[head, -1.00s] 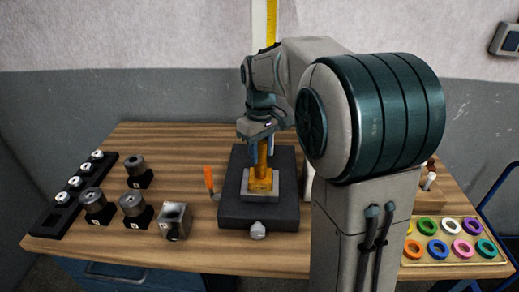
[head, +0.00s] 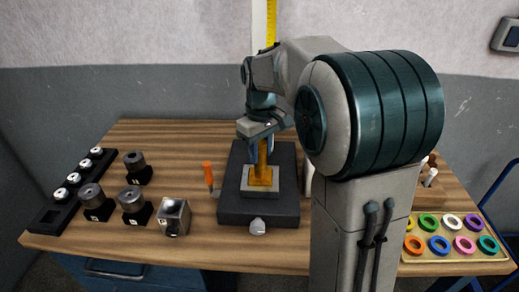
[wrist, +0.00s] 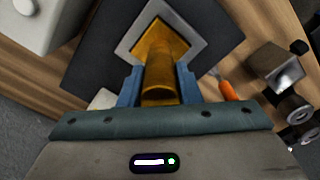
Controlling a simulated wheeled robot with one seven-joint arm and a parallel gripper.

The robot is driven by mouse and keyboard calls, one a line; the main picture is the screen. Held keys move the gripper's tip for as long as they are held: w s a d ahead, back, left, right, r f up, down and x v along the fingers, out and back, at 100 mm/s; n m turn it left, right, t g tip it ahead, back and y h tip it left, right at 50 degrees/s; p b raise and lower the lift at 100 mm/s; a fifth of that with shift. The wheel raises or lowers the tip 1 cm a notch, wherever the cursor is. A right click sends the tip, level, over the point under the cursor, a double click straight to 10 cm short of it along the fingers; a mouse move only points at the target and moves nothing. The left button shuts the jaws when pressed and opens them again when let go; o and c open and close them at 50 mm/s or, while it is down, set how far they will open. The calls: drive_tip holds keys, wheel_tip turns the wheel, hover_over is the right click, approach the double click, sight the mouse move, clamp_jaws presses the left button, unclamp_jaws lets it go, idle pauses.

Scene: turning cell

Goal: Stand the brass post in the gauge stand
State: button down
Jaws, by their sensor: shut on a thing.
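The brass post (head: 262,160) stands upright over the gauge stand, a dark block (head: 258,208) with a light square plate (head: 246,187) on top. The post's wider square brass foot (head: 260,181) shows at the plate. It also shows in the wrist view (wrist: 158,75), inside the light square frame. Whether the foot is fully seated I cannot tell. My gripper (head: 262,150) is above the stand, its blue fingers shut on the post's upper part. In the wrist view my gripper (wrist: 160,88) has one finger on each side of the post.
Further left are a metal cube (head: 173,217), several grey cylinders on black bases (head: 133,203) and a black rack (head: 58,212). A tray of coloured rings (head: 455,254) lies at the right. The table behind the cylinders is bare.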

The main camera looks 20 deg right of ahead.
drive_tip(key=shift+r, duration=0.1)
drive_tip(key=c, duration=1)
unclamp_jaws()
drive_tip(key=shift+o, duration=0.2)
wheel_tip(320, 180, up, 12)
drive_tip(key=s+f+m+t, duration=0.1)
drive_tip(key=s+f+m, duration=0.1)
drive_tip(key=s+f, duration=0.5)
drive_tip(key=s+f+m+t, duration=0.2)
drive_tip(key=s+f, duration=0.5)
drive_tip(key=s, duration=0.7)
drive_tip(key=shift+a+f+m, duration=0.2)
drive_tip(key=shift+m, duration=0.5)
